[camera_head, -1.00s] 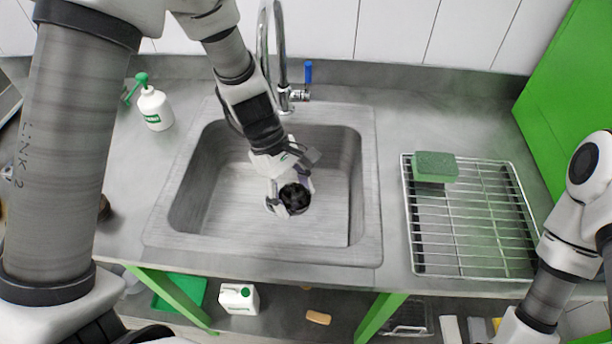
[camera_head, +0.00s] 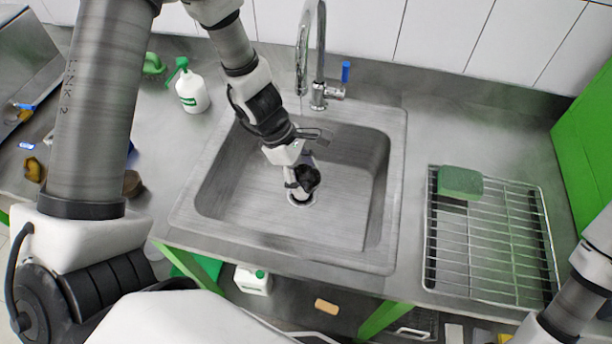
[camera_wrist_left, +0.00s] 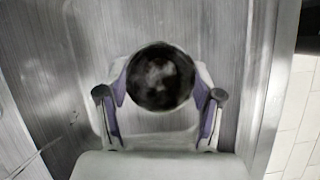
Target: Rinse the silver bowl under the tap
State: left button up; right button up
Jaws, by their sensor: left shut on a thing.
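My left gripper (camera_head: 302,184) reaches down into the sink and is shut on a small round dark thing (camera_head: 308,179), which I take for the silver bowl. In the left wrist view the bowl (camera_wrist_left: 160,77) looks nearly black with grey reflections, between the two fingers of the gripper (camera_wrist_left: 160,100). It looks tilted, and I cannot tell whether it is wet. The chrome tap (camera_head: 319,60) stands behind the sink, its spout end behind and above my gripper. No water stream is visible. My right gripper is out of view.
The grey sink (camera_head: 225,207) is otherwise empty, with its drain near the gripper. A white spray bottle (camera_head: 192,92) stands to the left. A green panel (camera_head: 588,135) borders the right.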

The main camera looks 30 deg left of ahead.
pick_arm(q)
jog(key=w+a+f+p, duration=0.1)
jog(key=w+a+p, duration=0.3)
jog(key=w+p, duration=0.2)
jog(key=shift+f, duration=0.3)
jog(key=shift+w, duration=0.1)
dwell(0.3)
jog(key=shift+w+d, duration=0.25)
jog(key=shift+d, duration=0.2)
jog(key=shift+s+a, duration=0.35)
jog(key=shift+a, duration=0.2)
jog(key=shift+d, duration=0.1)
jog(key=shift+w+d, duration=0.35)
jog(key=shift+d, duration=0.1)
